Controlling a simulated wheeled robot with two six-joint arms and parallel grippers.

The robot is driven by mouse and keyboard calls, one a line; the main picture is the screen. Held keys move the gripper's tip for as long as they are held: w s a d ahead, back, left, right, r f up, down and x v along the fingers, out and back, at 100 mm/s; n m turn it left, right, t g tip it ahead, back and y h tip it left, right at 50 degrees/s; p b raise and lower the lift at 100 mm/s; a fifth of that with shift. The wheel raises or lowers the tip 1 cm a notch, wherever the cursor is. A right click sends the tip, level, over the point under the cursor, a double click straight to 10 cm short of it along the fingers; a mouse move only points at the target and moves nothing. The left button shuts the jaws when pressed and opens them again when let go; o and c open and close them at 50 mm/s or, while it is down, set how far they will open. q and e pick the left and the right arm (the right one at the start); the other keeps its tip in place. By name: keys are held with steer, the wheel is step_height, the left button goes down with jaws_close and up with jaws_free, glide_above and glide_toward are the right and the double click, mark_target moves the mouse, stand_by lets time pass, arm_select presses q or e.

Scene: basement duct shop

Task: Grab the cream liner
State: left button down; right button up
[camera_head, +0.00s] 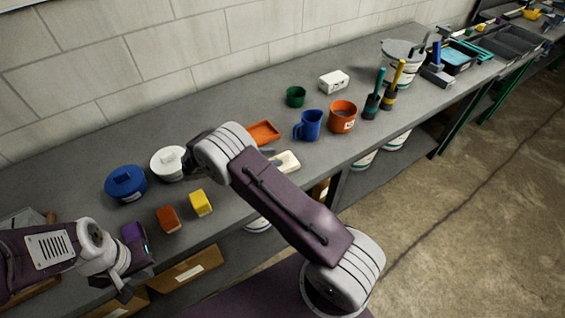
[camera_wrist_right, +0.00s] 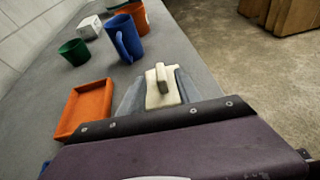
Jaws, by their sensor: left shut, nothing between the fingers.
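The cream liner (camera_head: 286,161) lies on the grey bench just below the orange tray. In the right wrist view the cream liner (camera_wrist_right: 157,96) shows a raised knob on top. My right gripper (camera_wrist_right: 160,88) is at the liner, with a grey-blue finger on each side of it. I cannot tell whether the fingers press on it. In the head view my right forearm hides most of that gripper. My left gripper (camera_head: 123,290) is shut and empty at the lower left, near the bench's front edge and away from the liner.
The orange tray (camera_head: 264,133) lies close beside the liner. A blue mug (camera_head: 308,126), an orange pot (camera_head: 342,117) and a green cup (camera_head: 295,97) stand beyond. A white lidded pot (camera_head: 168,163), a blue one (camera_head: 126,182), and orange (camera_head: 168,219) and yellow (camera_head: 201,203) blocks are left.

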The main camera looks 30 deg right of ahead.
mark_target(279, 157)
steer(key=p+x, duration=0.1)
steer(key=x, duration=0.4)
steer(key=shift+a+r, duration=0.1)
jaws_close()
steer(key=r, duration=0.2)
steer(key=s+r, duration=0.1)
steer(key=r, duration=0.1)
steer(key=shift+r, duration=0.35)
steer(key=s+d+r+b, duration=0.1)
steer(key=s+d+r, duration=0.3)
steer(key=s, duration=0.6)
step_height(279, 157, up, 2)
steer(key=shift+r, duration=0.15)
